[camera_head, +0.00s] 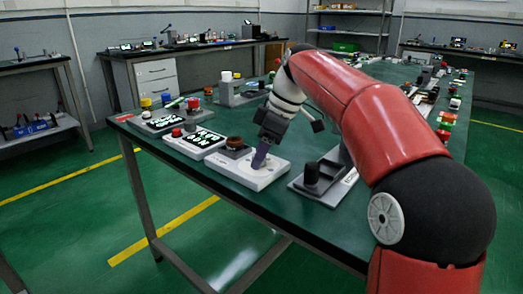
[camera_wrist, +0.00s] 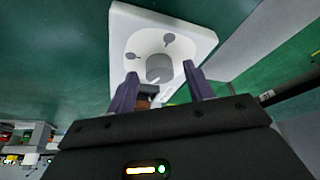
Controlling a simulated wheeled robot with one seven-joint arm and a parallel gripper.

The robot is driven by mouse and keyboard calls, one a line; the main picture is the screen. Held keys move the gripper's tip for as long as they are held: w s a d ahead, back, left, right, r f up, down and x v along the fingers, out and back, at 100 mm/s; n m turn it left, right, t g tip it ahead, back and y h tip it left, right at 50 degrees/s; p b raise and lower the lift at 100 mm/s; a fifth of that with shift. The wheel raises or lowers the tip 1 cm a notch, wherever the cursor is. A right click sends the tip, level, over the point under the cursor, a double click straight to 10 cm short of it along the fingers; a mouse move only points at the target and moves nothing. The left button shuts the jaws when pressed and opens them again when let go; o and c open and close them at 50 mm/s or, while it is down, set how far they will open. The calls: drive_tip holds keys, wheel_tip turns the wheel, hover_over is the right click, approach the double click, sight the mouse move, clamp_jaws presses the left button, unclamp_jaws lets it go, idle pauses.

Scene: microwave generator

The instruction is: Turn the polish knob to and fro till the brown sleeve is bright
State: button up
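My gripper (camera_head: 260,158) points down at a white base plate (camera_head: 268,176) near the table's front edge. In the wrist view, the plate (camera_wrist: 125,30) carries a round grey knob (camera_wrist: 159,66) with a pale pointer mark and dark printed marks around it. My gripper's two purple fingers (camera_wrist: 160,71) stand apart on either side of the knob, with visible gaps. The knob is hidden behind the fingers in the head view. A brown piece (camera_wrist: 147,96) partly shows between the fingers.
Left of the sleeve are a display box (camera_head: 203,139) with lit figures and a red button (camera_head: 176,132). A dark stand with a black cylinder (camera_head: 312,172) is close on the right. More parts crowd the table behind.

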drive_tip(key=v, duration=0.7)
drive_tip(key=shift+r+p, duration=0.35)
drive_tip(key=shift+p, duration=0.05)
drive_tip(key=shift+d, duration=0.1)
